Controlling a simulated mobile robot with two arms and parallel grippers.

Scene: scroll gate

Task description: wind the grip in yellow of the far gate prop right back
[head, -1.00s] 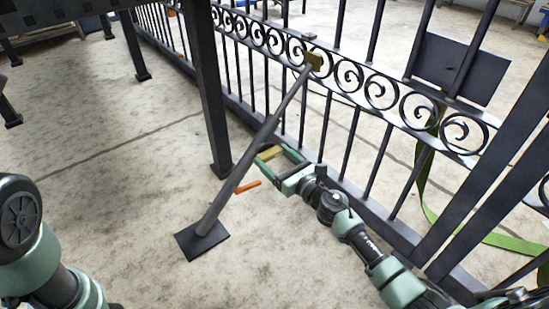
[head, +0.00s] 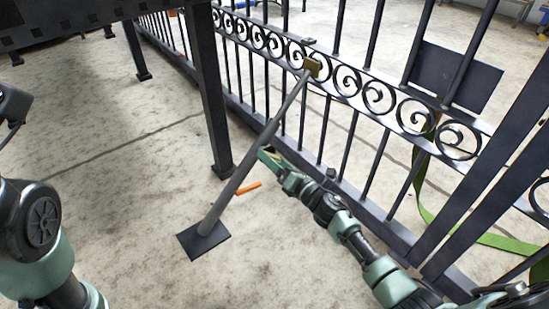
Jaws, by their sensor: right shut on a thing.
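The grey gate prop (head: 250,165) leans from a dark square foot plate (head: 203,240) on the floor up to a brass-coloured pad (head: 312,67) on the gate's scroll band. My right gripper (head: 267,157) is beside the prop's middle, seen nearly edge-on, with its fingers shut. A sliver of the yellow grip (head: 277,156) shows between its fingers; the rest of the grip is hidden by them. A short orange bar (head: 248,188) sticks out beside the prop, just below the gripper. My left arm is at the left edge; its gripper is not in view.
The black scroll gate (head: 380,97) runs from upper left to lower right behind my right arm. A dark table leg (head: 213,110) stands close to the prop's left. A green strap (head: 480,236) hangs from the gate onto the floor. The floor at left centre is clear.

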